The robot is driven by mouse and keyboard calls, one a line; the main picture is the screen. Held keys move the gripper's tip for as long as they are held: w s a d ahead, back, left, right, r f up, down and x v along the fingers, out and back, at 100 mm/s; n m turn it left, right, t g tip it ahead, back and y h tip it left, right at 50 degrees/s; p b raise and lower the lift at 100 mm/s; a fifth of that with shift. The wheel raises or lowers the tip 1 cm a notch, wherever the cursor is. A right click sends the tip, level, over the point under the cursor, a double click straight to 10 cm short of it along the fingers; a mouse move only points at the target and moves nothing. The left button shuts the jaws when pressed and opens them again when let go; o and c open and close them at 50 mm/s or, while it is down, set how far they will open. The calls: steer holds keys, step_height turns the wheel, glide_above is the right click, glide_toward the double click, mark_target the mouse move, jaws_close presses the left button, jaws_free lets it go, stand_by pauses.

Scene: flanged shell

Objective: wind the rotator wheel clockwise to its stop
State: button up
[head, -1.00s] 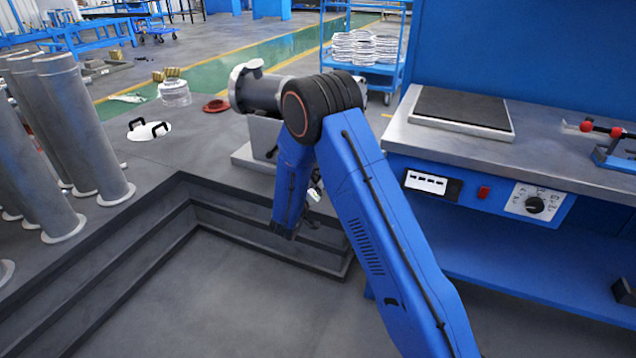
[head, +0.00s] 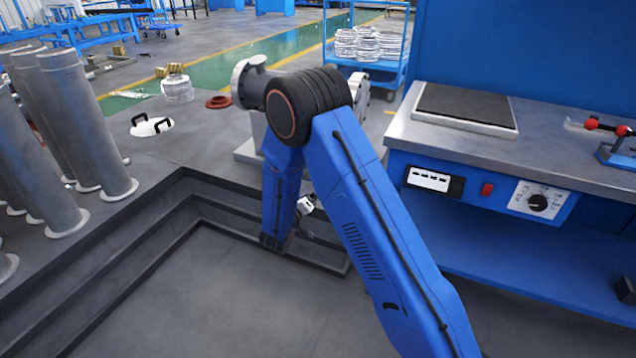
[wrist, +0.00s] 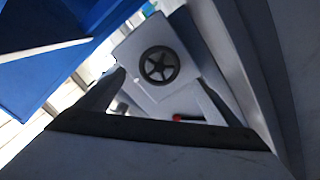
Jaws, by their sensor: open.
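In the wrist view the rotator wheel (wrist: 160,65) is a small dark handwheel with several spokes on a grey block face (wrist: 135,45). My gripper (wrist: 160,77) is open, with one finger at each side of the picture's middle. The wheel shows between and beyond the fingertips, and nothing is between the jaws. A gap seems to remain between the fingers and the wheel. In the head view the grey flanged shell (head: 247,80) is partly hidden behind my arm.
A small red part (wrist: 177,118) shows below the wheel in the wrist view. In the head view a dark stepped edge (head: 200,212) borders the floor pit. A blue workbench (head: 540,150) stands to the right, and tall grey pipes (head: 85,130) stand to the left.

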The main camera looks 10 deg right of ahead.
steer(key=v, duration=1)
steer(key=shift+s, duration=0.2)
steer(key=shift+a, duration=0.15)
steer(key=s+d+r+m+g+h, duration=0.2)
steer(key=s+d+r+g, duration=0.35)
steer(key=d, duration=0.35)
steer(key=s+d+r+m+g+h, duration=0.15)
steer(key=s+d+r+g, duration=0.25)
steer(key=s+d+r, duration=0.45)
steer(key=s+d+r+m+g+y, duration=0.1)
steer(key=s+d+r+g+y, duration=0.25)
steer(key=s+d, duration=0.45)
steer(key=s+a+r+n+t+y, duration=0.1)
steer(key=s+a+r+y, duration=0.1)
steer(key=s+y, duration=0.3)
steer(key=s+a+r+n+t+y, duration=0.1)
steer(key=s+a+y, duration=0.4)
steer(key=s, duration=0.8)
steer(key=shift+s+r+n+t+y, duration=0.2)
steer(key=shift+r+n+t+y, duration=0.15)
steer(key=shift+r+t, duration=0.4)
